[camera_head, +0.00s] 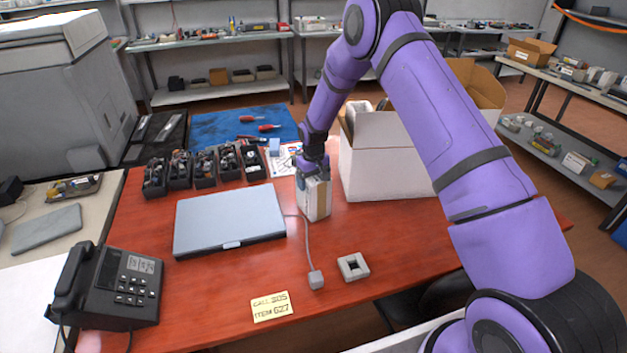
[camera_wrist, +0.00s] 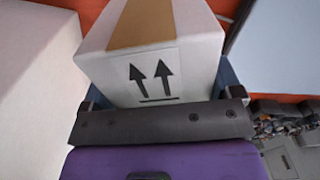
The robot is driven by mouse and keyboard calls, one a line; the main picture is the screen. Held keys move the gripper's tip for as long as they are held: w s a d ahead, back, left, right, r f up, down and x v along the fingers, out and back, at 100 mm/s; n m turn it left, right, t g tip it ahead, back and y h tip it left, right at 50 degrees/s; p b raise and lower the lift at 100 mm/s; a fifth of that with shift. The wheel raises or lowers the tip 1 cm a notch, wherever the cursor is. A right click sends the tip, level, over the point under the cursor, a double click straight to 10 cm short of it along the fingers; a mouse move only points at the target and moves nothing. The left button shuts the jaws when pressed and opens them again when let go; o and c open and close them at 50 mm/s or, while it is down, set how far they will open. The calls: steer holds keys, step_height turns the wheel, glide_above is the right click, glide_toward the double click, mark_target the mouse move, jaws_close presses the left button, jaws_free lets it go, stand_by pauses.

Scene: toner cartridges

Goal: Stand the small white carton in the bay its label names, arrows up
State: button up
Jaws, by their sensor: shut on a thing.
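The small white carton (camera_head: 317,203) is in my gripper (camera_head: 313,178), which comes down on it from above. A brown tape strip runs down one side. I cannot tell whether its base touches the red desk. In the wrist view the carton (camera_wrist: 190,65) fills the space between the fingers. Two black arrows over a bar are printed on the face nearest my gripper, pointing away from it towards the taped face. No bay name is readable on the carton. Several black bins (camera_head: 205,168) holding dark parts stand in a row at the back left; no labels are readable on them.
A large open white box (camera_head: 385,165) stands close right of the carton. A closed laptop (camera_head: 228,220) lies close left. A yellow note (camera_head: 271,306) and phone (camera_head: 118,290) are nearer.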

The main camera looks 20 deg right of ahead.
steer(key=o, duration=1.3)
steer(key=shift+f, duration=0.1)
steer(key=s+d+r+t, duration=0.1)
steer(key=s+r, duration=0.2)
steer(key=r, duration=1)
steer(key=s+d+r, duration=0.1)
steer(key=s+r, duration=0.2)
steer(key=r, duration=1.1)
steer(key=s+d+r+m+t, duration=0.1)
steer(key=s+d+r+t, duration=0.1)
steer(key=s+r, duration=1.05)
steer(key=s+d+r+m+t, duration=0.1)
steer(key=s+r, duration=0.1)
steer(key=s, duration=1.1)
steer(key=s+d+r+t, duration=0.1)
steer(key=s+r, duration=0.1)
steer(key=s, duration=1.2)
steer(key=shift+s+r+m, duration=0.2)
steer(key=shift+s+m, duration=0.1)
steer(key=shift+m, duration=0.1)
